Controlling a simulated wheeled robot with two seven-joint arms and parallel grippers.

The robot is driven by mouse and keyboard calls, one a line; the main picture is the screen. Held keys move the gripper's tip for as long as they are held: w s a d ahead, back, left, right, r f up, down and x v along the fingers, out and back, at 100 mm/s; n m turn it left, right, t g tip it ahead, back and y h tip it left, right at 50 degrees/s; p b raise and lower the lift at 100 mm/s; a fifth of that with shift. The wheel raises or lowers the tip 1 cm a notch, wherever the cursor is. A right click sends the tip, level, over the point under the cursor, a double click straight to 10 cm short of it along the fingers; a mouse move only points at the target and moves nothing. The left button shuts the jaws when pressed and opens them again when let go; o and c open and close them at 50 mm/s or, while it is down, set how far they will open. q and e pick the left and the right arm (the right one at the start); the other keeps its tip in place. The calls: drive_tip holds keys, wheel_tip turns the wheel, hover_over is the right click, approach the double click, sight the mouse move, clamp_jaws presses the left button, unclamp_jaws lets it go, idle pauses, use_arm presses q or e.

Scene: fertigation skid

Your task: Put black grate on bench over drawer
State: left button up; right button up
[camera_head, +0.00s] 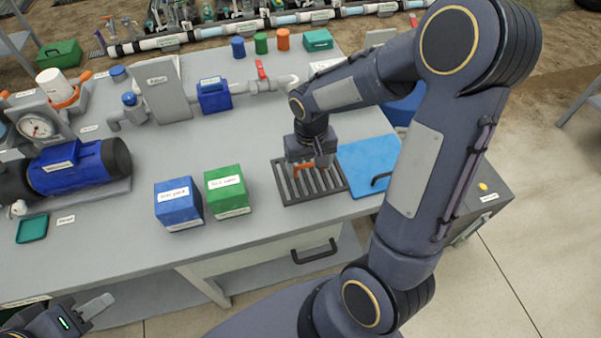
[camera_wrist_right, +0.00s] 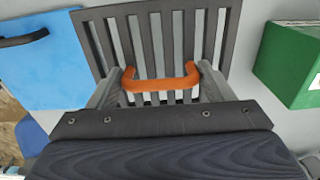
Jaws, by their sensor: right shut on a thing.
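The black grate (camera_head: 331,185) is a slatted dark panel with an orange handle, at the front edge of the grey bench (camera_head: 262,236), above the drawer (camera_head: 262,258) with its black pull. It also shows in the right wrist view (camera_wrist_right: 232,32). My right gripper (camera_head: 305,165) points down over the grate and is shut on its orange handle (camera_wrist_right: 160,84). The grate looks flat on or just above the bench top; I cannot tell if it touches. My left gripper (camera_head: 98,305) is at the lower left, away from the bench objects; its fingers are only partly visible.
A blue panel with a black handle (camera_head: 362,160) lies right beside the grate. A green box (camera_head: 227,190) and a blue box (camera_head: 179,203) stand to its left. A blue pump (camera_head: 75,168) is further left.

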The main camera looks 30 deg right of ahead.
sight(302, 175)
drive_tip(key=shift+w+a+f, duration=0.25)
drive_tip(key=shift+w+f, duration=0.2)
drive_tip(key=shift+f, duration=0.15)
drive_tip(key=shift+w+a+f, duration=0.25)
drive_tip(key=shift+w+f, duration=0.15)
drive_tip(key=shift+f, duration=0.15)
drive_tip(key=shift+w+f, duration=0.1)
drive_tip(key=shift+f, duration=1.55)
drive_tip(key=shift+a+f, duration=0.1)
drive_tip(key=shift+f+b, duration=0.15)
drive_tip(key=shift+b, duration=0.15)
drive_tip(key=o, duration=1.1)
